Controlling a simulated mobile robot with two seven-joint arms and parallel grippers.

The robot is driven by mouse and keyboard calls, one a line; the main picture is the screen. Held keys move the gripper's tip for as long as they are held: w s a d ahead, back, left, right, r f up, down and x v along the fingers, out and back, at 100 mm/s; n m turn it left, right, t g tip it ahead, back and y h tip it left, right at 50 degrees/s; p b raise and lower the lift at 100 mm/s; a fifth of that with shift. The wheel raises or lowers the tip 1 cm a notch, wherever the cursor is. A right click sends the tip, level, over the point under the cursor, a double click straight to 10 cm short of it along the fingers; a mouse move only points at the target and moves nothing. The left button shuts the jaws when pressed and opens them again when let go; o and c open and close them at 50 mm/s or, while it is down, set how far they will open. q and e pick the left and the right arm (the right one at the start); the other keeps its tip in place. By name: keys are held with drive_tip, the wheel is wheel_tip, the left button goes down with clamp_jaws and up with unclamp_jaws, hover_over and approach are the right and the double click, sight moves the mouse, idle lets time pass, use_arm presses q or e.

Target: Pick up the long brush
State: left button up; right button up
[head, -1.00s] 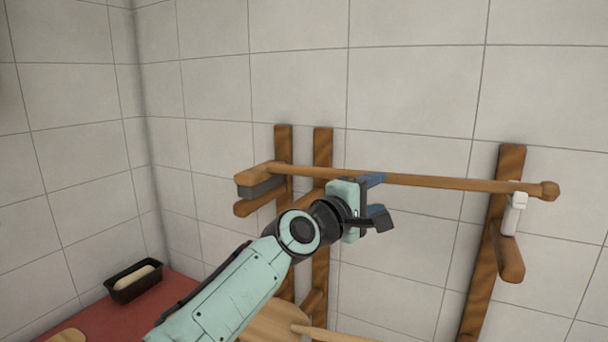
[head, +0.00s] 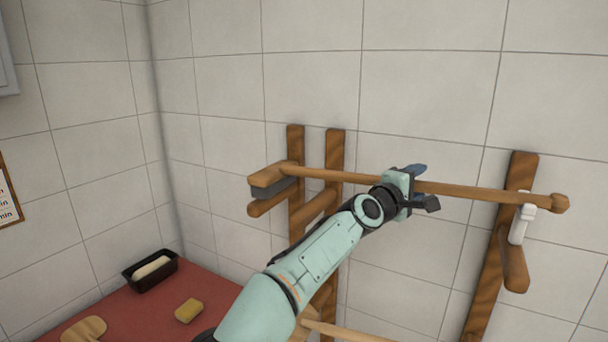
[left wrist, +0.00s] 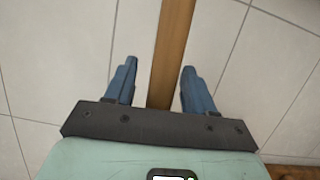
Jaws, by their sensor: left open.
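The long brush (head: 478,192) lies nearly level across wooden rack pegs on the tiled wall. Its head with dark grey bristles (head: 273,188) is at the left end, and a round knob ends the handle at the right. My left gripper (head: 422,187) is at the middle of the handle. In the left wrist view the handle (left wrist: 172,50) runs between the two blue fingers (left wrist: 156,86), with a gap on each side. The fingers are open. The right gripper is not in view.
Wooden rack posts (head: 335,165) carry pegs at left, and another post (head: 500,240) stands at right. A white clip-like object (head: 520,222) sits by the right peg. A red surface (head: 130,305) holds a black loaf tin (head: 150,270) and a yellow block (head: 189,311).

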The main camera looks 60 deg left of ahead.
use_arm(q)
drive_tip(key=shift+s, duration=0.3)
drive_tip(key=c, duration=0.8)
drive_tip(key=shift+w, duration=0.1)
clamp_jaws()
